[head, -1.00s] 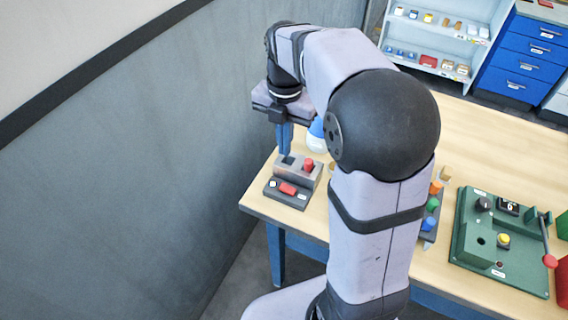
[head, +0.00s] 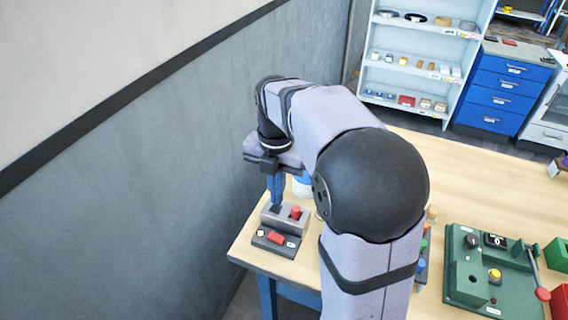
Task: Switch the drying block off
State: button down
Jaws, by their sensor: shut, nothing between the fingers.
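The drying block (head: 291,223) is a small grey block near the table's left front corner. A red cylinder (head: 296,212) stands in its top. Its darker front base carries a red rocker switch (head: 276,238) and a small pale knob or lamp (head: 261,233) to the left of it. My gripper (head: 276,206) points down with blue fingers, shut and empty, at the left part of the block's top. I cannot tell whether the fingertips touch the block. The switch's on or off position is too small to read.
My arm hides the table's middle. A green panel (head: 467,282) with a yellow button, dials and a red-knobbed lever stands to the right. Red and green boxes (head: 557,252) are at the right edge. A wall (head: 150,190) runs close on the left; shelves (head: 420,75) and blue drawers (head: 500,85) stand behind.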

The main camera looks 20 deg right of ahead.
notch_tip(320, 180, up, 13)
jog(key=s+d, duration=0.2)
jog(key=shift+p, duration=0.4)
dwell(0.4)
